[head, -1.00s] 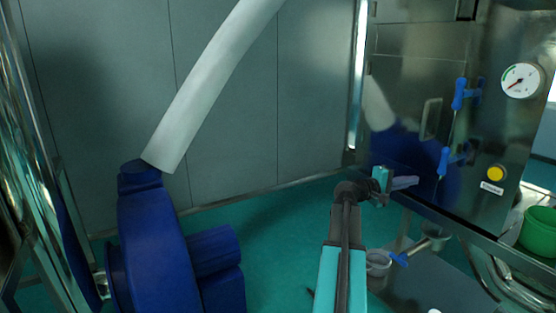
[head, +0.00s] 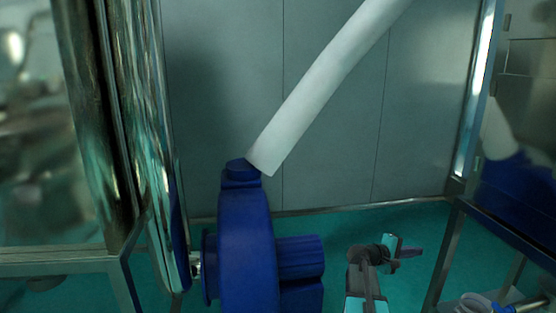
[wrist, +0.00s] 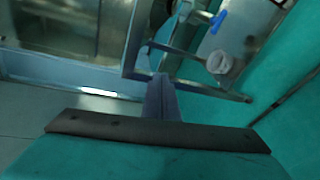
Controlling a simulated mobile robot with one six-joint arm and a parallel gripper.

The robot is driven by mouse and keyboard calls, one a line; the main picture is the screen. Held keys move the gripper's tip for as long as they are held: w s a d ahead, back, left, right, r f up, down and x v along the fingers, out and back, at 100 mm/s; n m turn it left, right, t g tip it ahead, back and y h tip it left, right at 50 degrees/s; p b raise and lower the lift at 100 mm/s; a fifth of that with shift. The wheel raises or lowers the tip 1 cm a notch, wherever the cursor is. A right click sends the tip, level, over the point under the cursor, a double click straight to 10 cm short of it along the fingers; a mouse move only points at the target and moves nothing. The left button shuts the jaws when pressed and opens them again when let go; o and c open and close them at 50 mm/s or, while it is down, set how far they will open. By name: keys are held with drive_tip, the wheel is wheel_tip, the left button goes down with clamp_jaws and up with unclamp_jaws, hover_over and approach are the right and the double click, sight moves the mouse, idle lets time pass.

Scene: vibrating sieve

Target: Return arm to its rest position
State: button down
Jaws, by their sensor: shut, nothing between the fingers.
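My gripper (head: 412,252) is low in the head view, right of the middle, at the end of my teal and grey arm. In the wrist view my gripper (wrist: 160,90) shows as two dark fingers pressed together with nothing between them. It is in open air above the green floor (head: 400,225), between a blue motor unit and a steel frame. It appears to touch nothing.
The blue motor unit (head: 245,250) with a white hose (head: 325,90) stands left of my arm. A polished steel column (head: 95,120) is farther left. A steel frame (head: 447,255) stands at right. A blue-handled valve (wrist: 216,22) and white cup (wrist: 220,63) show in the wrist view.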

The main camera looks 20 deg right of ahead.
drive_tip(key=w+a+f+n+t+y, duration=0.1)
drive_tip(key=w+a+f+y, duration=0.15)
drive_tip(key=a+f, duration=0.65)
drive_tip(key=w+a+f+n+t+y, duration=0.1)
drive_tip(key=w+a+f, duration=0.2)
drive_tip(key=a+f, duration=0.65)
drive_tip(key=s+a+f+n+y, duration=0.1)
drive_tip(key=s+a+f+y, duration=0.25)
drive_tip(key=a+f, duration=1.05)
drive_tip(key=s+a+f+m+g+y, duration=0.1)
drive_tip(key=s+a+f, duration=0.3)
drive_tip(key=s+a, duration=0.4)
drive_tip(key=s+a+f+m+g+y, duration=0.1)
drive_tip(key=s+a+f+y, duration=0.3)
drive_tip(key=s+a, duration=0.4)
drive_tip(key=s+a+f+m+g+y, duration=0.1)
drive_tip(key=s+a+f+g+y, duration=0.2)
drive_tip(key=a, duration=1)
drive_tip(key=s+f, duration=0.2)
drive_tip(key=s, duration=0.3)
drive_tip(key=shift+a+f+m+g, duration=0.2)
drive_tip(key=shift+m+g, duration=0.1)
drive_tip(key=shift+s+d, duration=0.1)
